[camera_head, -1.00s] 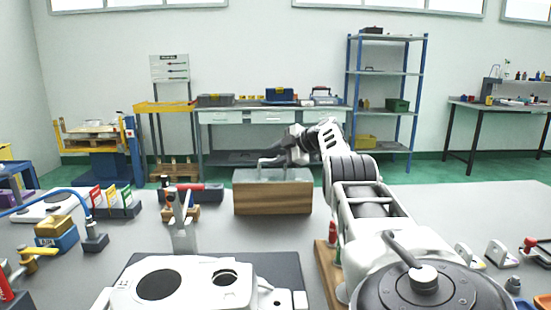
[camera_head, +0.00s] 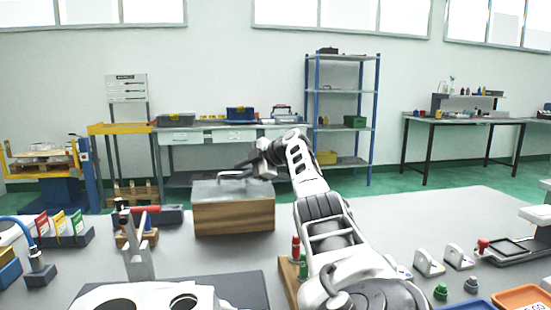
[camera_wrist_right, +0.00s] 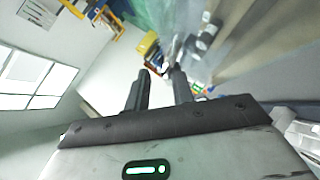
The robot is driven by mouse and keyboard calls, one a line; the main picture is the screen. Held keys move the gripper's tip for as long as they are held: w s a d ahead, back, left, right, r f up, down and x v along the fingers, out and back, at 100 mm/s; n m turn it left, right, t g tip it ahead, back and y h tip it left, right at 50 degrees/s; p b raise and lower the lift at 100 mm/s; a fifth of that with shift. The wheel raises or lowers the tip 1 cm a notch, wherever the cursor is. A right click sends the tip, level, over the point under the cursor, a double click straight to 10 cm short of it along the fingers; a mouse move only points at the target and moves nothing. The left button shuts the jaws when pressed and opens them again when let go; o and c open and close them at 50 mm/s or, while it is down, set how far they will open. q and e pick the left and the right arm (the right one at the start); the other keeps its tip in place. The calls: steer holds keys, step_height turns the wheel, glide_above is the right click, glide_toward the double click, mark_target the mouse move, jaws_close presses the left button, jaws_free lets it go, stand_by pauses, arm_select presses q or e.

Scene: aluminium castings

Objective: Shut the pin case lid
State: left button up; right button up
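The pin case (camera_head: 234,217) is a wooden box on the grey table, with a pale grey, glassy-looking top (camera_head: 207,192). This top looks about level, but I cannot tell whether it is the lid lying flat or the inside showing. My right gripper (camera_head: 228,176) is just above the box's back part and partly covers it. I cannot tell if it touches the case. In the right wrist view my right gripper's fingers (camera_wrist_right: 158,88) stand apart with nothing clearly between them. My left gripper is not in view.
A white casting (camera_head: 150,298) lies at the front on a dark mat. Red and green pins (camera_head: 296,248) stand on a wooden board beside my right arm.

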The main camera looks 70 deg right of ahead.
arm_select(q)
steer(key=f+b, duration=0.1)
steer(key=b, duration=0.2)
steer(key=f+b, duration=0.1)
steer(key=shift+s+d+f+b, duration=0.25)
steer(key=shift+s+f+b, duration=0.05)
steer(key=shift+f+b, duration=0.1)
arm_select(e)
steer(key=d+v, duration=0.1)
steer(key=v, duration=1.2)
steer(key=shift+s+a, duration=0.15)
steer(key=shift+a, duration=0.35)
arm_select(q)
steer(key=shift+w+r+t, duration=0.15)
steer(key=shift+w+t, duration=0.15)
